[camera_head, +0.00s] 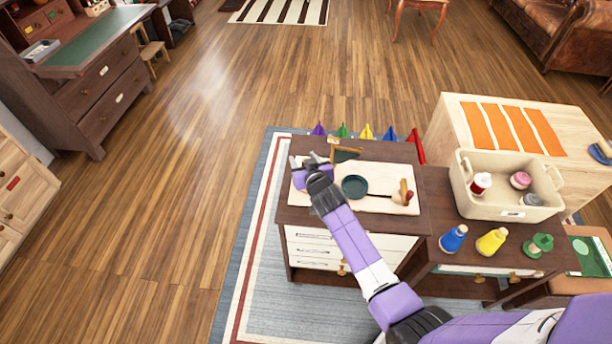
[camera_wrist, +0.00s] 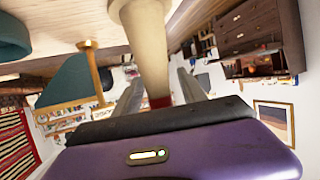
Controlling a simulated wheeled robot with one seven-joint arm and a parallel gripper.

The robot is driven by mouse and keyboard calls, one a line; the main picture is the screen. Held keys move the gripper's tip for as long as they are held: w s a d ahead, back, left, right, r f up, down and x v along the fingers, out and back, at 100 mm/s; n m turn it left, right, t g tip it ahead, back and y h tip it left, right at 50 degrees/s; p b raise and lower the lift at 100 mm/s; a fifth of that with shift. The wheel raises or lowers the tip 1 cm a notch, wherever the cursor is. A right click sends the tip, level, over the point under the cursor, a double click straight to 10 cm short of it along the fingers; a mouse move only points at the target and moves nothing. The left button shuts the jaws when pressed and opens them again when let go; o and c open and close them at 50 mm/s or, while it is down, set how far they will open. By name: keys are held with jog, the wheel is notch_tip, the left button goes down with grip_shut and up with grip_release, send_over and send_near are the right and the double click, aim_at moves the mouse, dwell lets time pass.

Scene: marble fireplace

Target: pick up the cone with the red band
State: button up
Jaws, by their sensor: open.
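A pale cream cone (camera_wrist: 150,45) with a red band (camera_wrist: 160,102) at its end nearest my palm shows in the wrist view. It lies between the two fingers of my gripper (camera_wrist: 158,80). The fingers are open on either side of it; I cannot tell whether either touches it. In the head view my gripper (camera_head: 311,161) is over the left end of a pale board (camera_head: 385,207) on the dark cabinet. The cone is not clearly visible there, with my gripper and arm over that spot.
A dark green pan (camera_head: 355,187), a green flag-like piece on a wooden stand (camera_head: 345,154) and a wooden red-tipped item (camera_head: 405,191) are close to my gripper's right. Several coloured pointed pieces (camera_head: 365,132) line the back edge. A cream bin (camera_head: 507,203) stands farther right.

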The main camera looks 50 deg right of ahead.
grip_shut()
jog(key=shift+r, duration=0.15)
